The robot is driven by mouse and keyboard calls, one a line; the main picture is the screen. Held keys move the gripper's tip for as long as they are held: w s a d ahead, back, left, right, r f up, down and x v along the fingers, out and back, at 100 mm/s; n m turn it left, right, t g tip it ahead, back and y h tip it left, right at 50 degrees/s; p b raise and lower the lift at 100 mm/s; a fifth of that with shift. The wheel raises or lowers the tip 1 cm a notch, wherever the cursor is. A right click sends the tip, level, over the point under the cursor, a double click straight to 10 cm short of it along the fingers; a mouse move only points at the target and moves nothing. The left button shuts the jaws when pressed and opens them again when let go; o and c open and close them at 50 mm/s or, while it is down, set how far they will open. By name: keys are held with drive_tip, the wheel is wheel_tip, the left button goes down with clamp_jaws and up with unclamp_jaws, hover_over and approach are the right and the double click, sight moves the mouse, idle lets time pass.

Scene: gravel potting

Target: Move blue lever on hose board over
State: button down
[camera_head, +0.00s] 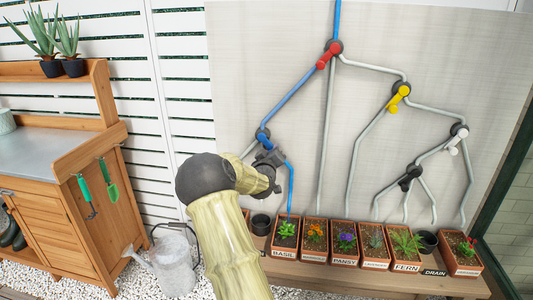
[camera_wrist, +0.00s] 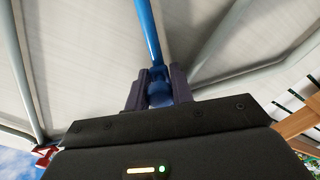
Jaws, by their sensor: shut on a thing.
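The grey hose board (camera_head: 300,100) stands upright against the slatted wall. The blue lever (camera_head: 264,138) is at the left junction, partly hidden by my gripper (camera_head: 270,156). In the wrist view, my gripper (camera_wrist: 158,88) is shut on the blue lever (camera_wrist: 159,96), with a dark finger on each side of it. A blue hose (camera_head: 290,95) runs from the red lever (camera_head: 328,54) down to this junction. Another blue stretch (camera_head: 290,185) leads from the junction's right side down to the pot labelled BASIL (camera_head: 284,253). The lever's exact angle is hard to tell.
A yellow lever (camera_head: 398,98), a white lever (camera_head: 454,146) and a black lever (camera_head: 409,180) sit further right on grey hoses. Labelled planters line the wooden bench (camera_head: 350,277) below. A watering can (camera_head: 172,265) and a wooden potting table (camera_head: 60,160) stand left.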

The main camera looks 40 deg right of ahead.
drive_tip(key=shift+r, duration=0.1)
drive_tip(key=c, duration=1.2)
unclamp_jaws()
drive_tip(key=shift+c, duration=0.2)
drive_tip(key=shift+a, duration=0.1)
drive_tip(key=v, duration=1.7)
drive_tip(key=shift+s, duration=0.2)
